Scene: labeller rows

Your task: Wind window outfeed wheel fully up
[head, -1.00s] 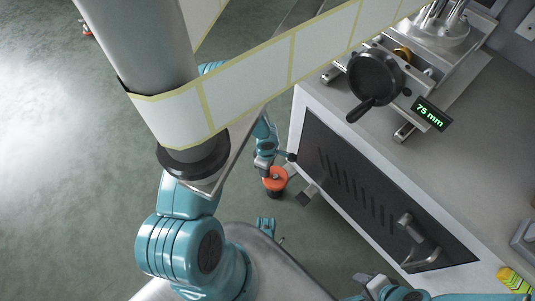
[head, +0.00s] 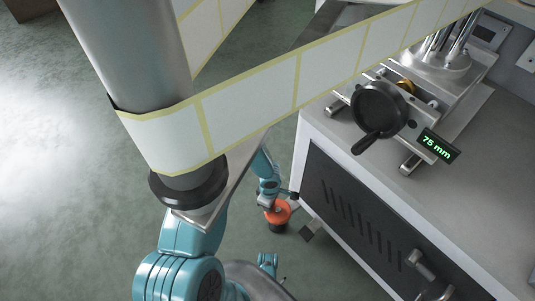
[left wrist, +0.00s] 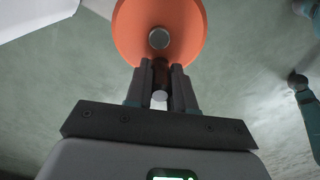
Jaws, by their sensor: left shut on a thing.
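In the left wrist view my left gripper (left wrist: 159,72) is shut on a short dark handle (left wrist: 160,78) near the rim of an orange wheel (left wrist: 159,22) with a grey hub. A small orange disc over a black body (head: 277,212), beside the cabinet low down, looks like the same wheel in the head view; the fingers cannot be made out there. A black handwheel (head: 381,108) with its handle toward the lower left is on the machine, apart from any gripper. Beside it a readout (head: 438,146) shows 75 mm.
A web of white labels (head: 250,100) crosses the head view from the roller at left to upper right. A white cabinet (head: 500,205) with a dark vented door (head: 365,215) stands at right. Bare green floor (head: 70,180) lies at left.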

